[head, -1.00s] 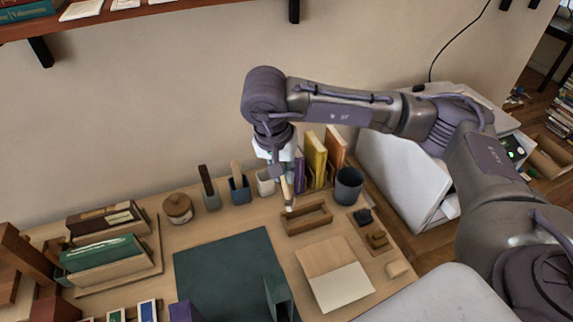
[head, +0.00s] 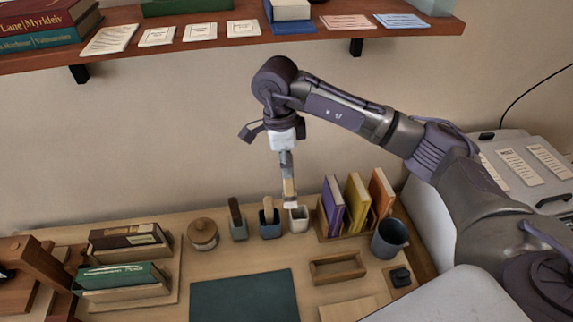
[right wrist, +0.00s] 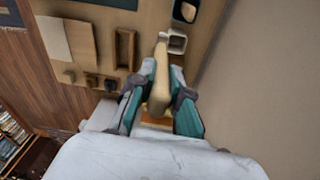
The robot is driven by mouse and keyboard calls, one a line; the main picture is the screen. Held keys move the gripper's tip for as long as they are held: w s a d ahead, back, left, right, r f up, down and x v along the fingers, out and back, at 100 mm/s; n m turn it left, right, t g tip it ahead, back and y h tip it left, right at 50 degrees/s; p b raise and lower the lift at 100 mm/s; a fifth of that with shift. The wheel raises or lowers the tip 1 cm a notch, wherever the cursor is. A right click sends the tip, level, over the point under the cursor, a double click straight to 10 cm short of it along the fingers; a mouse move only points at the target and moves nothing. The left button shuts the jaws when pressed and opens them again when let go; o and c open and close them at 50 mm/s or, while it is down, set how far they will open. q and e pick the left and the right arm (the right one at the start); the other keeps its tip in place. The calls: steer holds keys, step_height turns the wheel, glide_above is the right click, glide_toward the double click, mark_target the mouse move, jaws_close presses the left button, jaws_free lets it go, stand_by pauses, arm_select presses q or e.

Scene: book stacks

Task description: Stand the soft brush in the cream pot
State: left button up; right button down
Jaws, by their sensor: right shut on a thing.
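My right gripper (head: 287,165) is shut on the soft brush (head: 289,188), which hangs almost upright with its pale end down. The cream pot (head: 299,222) stands on the desk just below; the brush's lower end overlaps its left rim in the head view. In the right wrist view the brush (right wrist: 160,88) lies between the fingers (right wrist: 163,88), and its far end shows beside the opening of the cream pot (right wrist: 178,42). I cannot tell whether it touches the rim. My left gripper is not in view.
A blue pot (head: 270,230) and a grey pot (head: 238,229), each holding a wooden-handled tool, stand left of the cream pot. Upright books (head: 333,204) stand close on its right. A wooden tray (head: 338,268) lies in front. A shelf (head: 200,46) runs above.

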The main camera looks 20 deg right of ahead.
steer(key=w+d+f+m+y+p, duration=0.1)
steer(key=d+m+p, duration=0.15)
steer(key=m, duration=1.05)
steer(key=w+d+f+m+p, duration=0.2)
steer(key=d+m, duration=0.1)
steer(key=m, duration=1)
step_height(320, 180, down, 12)
steer(key=b, duration=0.9)
steer(key=shift+t, duration=0.3)
steer(key=shift+f, duration=0.1)
steer(key=c, duration=1.1)
jaws_free()
steer(key=shift+o, duration=0.2)
step_height(320, 180, up, 12)
steer(key=shift+d, duration=0.2)
